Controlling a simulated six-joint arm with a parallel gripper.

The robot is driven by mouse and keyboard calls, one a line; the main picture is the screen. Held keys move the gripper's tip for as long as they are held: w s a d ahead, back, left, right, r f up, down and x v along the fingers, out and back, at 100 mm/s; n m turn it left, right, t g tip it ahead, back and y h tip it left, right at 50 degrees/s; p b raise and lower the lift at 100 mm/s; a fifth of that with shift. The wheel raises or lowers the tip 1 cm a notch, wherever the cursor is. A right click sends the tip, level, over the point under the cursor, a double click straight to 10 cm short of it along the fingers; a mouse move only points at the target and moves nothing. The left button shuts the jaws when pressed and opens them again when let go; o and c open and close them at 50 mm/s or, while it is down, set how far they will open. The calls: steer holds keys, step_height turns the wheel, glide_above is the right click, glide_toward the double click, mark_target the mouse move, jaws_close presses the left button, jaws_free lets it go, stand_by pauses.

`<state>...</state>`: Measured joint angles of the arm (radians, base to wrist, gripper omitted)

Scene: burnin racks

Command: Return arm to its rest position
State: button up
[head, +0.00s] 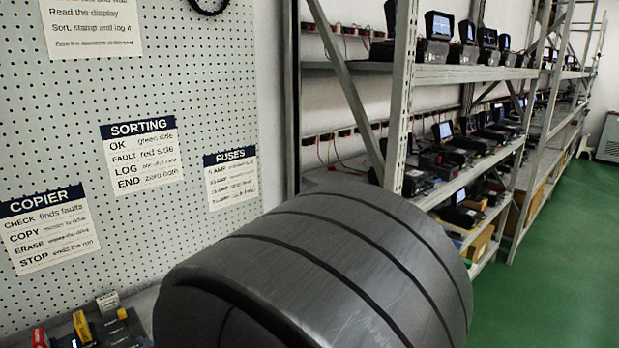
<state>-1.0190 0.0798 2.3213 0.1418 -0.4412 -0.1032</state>
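A large dark grey ribbed cylinder, a link of my own arm, fills the lower middle of the head view close to the camera. My gripper is not in view, so its opening and anything in it cannot be seen. The arm link hides much of the bench and the lower part of the rack behind it.
A white pegboard (215,75) with printed cards such as the sorting card (142,153) stands at left. Metal racks (402,95) with several devices run along the right. Green floor (560,270) is clear.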

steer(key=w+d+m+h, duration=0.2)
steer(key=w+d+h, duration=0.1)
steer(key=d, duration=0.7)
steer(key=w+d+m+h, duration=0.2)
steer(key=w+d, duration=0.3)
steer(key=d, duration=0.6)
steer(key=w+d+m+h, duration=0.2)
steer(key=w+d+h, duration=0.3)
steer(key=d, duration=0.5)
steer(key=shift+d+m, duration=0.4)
